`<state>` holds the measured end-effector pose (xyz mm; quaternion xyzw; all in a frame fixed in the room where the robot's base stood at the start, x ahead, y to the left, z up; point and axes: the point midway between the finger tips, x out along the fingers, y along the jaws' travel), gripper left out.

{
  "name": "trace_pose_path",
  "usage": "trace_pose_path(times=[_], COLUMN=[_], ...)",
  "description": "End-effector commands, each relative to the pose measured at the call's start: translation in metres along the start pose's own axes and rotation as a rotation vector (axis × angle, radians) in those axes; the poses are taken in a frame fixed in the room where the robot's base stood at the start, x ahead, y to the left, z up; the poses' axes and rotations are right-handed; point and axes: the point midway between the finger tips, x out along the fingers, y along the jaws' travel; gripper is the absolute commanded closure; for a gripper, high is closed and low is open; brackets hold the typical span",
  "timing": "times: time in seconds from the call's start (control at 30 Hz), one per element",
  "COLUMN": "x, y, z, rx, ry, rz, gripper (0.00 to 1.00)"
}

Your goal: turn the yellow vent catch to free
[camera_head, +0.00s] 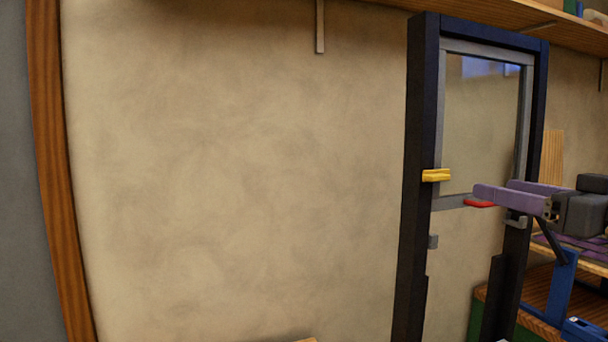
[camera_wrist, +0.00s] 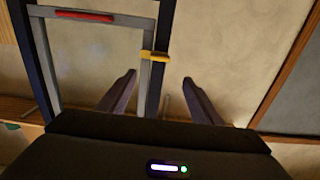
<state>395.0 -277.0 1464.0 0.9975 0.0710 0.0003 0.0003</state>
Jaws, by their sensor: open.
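The yellow vent catch (camera_head: 437,175) is a small bar on the left post of a dark upright frame. It lies roughly level, reaching across the edge between the post and the grey-framed vent pane (camera_head: 480,120). In the wrist view the yellow catch (camera_wrist: 155,56) shows just beyond and between my fingertips. My gripper (camera_head: 494,187) has two purple fingers, which are apart with nothing between them. In the head view it reaches in from the right, and its tips are to the right of the catch. In the wrist view my gripper (camera_wrist: 159,77) is also open, not touching the catch.
A red handle (camera_head: 480,204) sits on the pane's bottom rail, close to my fingers in the head view; it also shows in the wrist view (camera_wrist: 84,16). Bare wall (camera_head: 240,170) lies left of the frame.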

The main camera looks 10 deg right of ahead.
Motion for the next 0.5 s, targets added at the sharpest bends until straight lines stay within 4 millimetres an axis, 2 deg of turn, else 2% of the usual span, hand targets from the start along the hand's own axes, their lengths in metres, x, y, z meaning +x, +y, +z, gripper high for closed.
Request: trace_pose_path(times=[0.5], x=[0.052], y=[0.0], z=[0.001], rx=[0.001], ry=[-0.001], rz=[-0.001], gripper=[0.41])
